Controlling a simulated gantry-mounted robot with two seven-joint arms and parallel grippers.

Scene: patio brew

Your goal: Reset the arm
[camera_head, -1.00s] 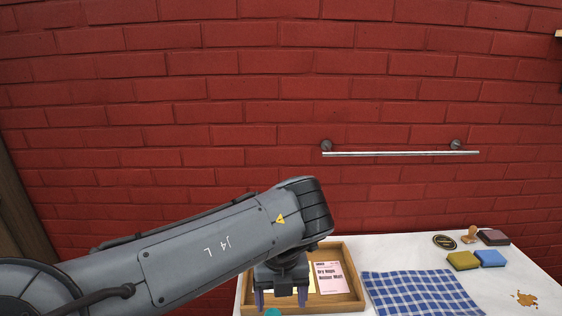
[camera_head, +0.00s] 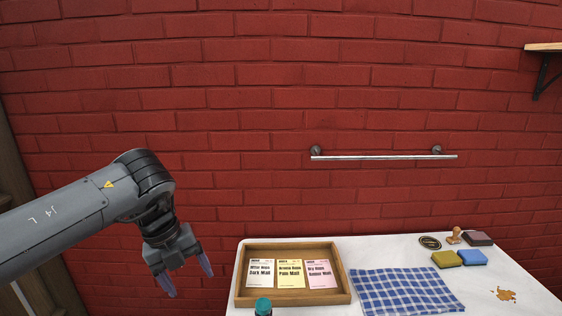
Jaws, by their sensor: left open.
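My left arm comes in from the left, and its gripper (camera_head: 188,279) hangs in front of the brick wall, left of the table. Its two purple-grey fingers are apart with nothing between them, pointing down and to the right. It is clear of the wooden tray (camera_head: 240,291) on the table. My right gripper is not in view.
A teal-capped bottle (camera_head: 263,306) stands before the tray. A metal rail (camera_head: 385,157) is on the wall.

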